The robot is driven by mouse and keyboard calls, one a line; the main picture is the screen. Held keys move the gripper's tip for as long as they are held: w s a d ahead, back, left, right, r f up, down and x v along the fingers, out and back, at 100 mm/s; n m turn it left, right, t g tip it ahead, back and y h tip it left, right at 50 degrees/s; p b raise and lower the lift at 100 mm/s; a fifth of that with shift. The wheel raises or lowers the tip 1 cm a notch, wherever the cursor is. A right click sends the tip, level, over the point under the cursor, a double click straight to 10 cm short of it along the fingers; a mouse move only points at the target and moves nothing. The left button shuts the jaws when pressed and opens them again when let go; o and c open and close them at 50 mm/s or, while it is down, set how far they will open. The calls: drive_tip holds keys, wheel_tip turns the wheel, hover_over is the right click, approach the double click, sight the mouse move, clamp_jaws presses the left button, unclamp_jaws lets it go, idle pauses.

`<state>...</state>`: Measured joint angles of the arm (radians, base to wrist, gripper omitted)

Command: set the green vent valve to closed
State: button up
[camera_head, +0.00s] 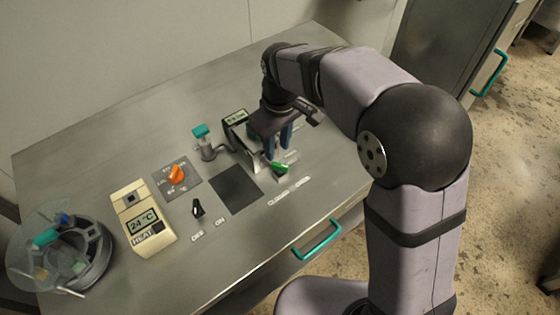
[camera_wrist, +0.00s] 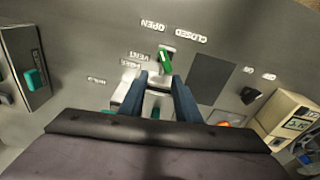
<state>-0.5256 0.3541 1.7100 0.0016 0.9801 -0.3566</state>
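The green vent valve handle (camera_head: 281,168) sits on the grey worktop beside its OPEN and CLOSED labels. In the wrist view the green handle (camera_wrist: 166,62) points up and slightly left, nearer the OPEN label (camera_wrist: 154,24) than the CLOSED label (camera_wrist: 189,36). My gripper (camera_head: 278,148) points down just behind the handle in the head view. In the wrist view my gripper (camera_wrist: 160,78) shows two blue fingers apart, with no object held between them. The handle is just beyond the fingertips; I cannot tell whether they touch it.
A dark square plate (camera_head: 236,188), a black OFF/ON switch (camera_head: 197,208) and an orange knob (camera_head: 177,175) lie left of the valve. A teal-topped fitting (camera_head: 203,137) and a small display unit (camera_head: 236,118) stand behind. A heater box (camera_head: 143,218) is further left. Bare worktop lies in front.

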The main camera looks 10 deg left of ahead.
sight(279, 164)
drive_tip(key=r+n, duration=0.2)
drive_tip(key=n, duration=0.1)
drive_tip(key=s+r+n+g, duration=0.1)
drive_tip(key=n, duration=0.1)
drive_tip(key=shift+d+h, duration=0.25)
drive_tip(key=shift+h, duration=0.05)
drive_tip(key=shift+s+f+n, duration=0.1)
drive_tip(key=shift+n, duration=0.3)
drive_tip(key=shift+f, duration=3.65)
clamp_jaws()
